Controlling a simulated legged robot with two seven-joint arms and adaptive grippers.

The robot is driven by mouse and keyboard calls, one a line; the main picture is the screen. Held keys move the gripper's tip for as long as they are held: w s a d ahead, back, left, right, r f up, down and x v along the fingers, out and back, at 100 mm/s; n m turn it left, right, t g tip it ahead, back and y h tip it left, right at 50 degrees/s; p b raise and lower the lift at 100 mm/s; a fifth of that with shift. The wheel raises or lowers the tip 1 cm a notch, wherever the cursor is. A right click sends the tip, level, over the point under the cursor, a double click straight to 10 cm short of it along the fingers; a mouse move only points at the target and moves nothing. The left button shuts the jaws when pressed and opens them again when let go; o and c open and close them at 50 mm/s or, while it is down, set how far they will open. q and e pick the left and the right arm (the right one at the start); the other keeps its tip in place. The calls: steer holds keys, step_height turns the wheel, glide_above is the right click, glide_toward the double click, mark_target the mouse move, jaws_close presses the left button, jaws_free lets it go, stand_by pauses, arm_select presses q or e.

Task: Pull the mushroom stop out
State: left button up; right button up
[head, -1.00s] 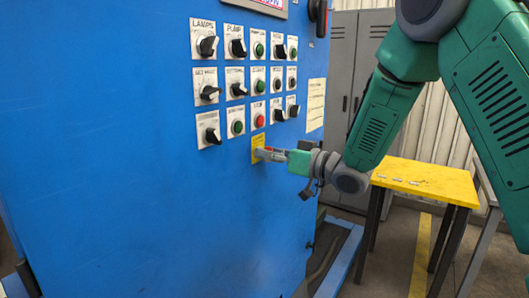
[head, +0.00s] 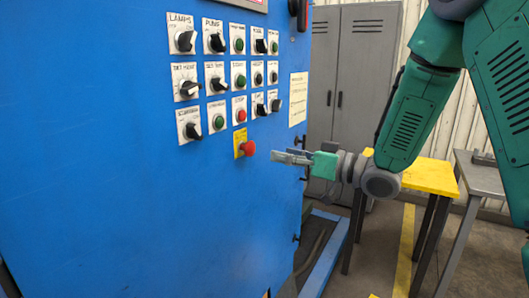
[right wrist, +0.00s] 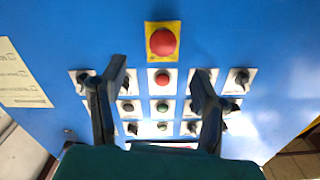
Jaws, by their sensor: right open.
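The red mushroom stop (head: 249,149) sits on a yellow plate (head: 239,139) at the lower part of the blue panel. It also shows in the right wrist view (right wrist: 163,41), at the top centre, beyond the fingertips and between their lines. My right gripper (head: 275,157) is a short way to the right of the stop, apart from it, pointing at the panel. In the right wrist view its two fingers (right wrist: 158,75) are spread with nothing between them. The stop's stem is hidden behind its red head. My left gripper is not in view.
The blue cabinet (head: 90,200) carries rows of black knobs and green and red buttons above the stop. A paper notice (head: 298,98) is at the panel's right. A grey locker (head: 365,60), a yellow table (head: 430,176) and a grey table (head: 480,178) stand to the right.

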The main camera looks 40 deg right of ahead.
steer(key=v, duration=0.3)
steer(key=shift+s+d, duration=0.15)
stand_by(0.4)
steer(key=s+a+f+g+h+b, duration=0.1)
steer(key=a+f+g+h, duration=0.1)
steer(key=f, duration=0.8)
steer(key=s+a+f+m+g+h+b, duration=0.1)
steer(key=a+f+g, duration=0.2)
steer(key=f, duration=0.7)
steer(key=s+a+f+g+h+b, duration=0.1)
steer(key=s+a+f+g+h, duration=0.1)
steer(key=f, duration=0.7)
steer(key=s+a+f+g+h+b, duration=0.1)
steer(key=s+a+f+g, duration=0.3)
steer(key=s+f, duration=0.5)
steer(key=s+a+f+g+b, duration=0.1)
steer(key=s+a+f+g, duration=0.2)
steer(key=s+f, duration=0.7)
steer(key=s+g, duration=0.2)
steer(key=s, duration=0.2)
steer(key=shift+a+h, duration=0.4)
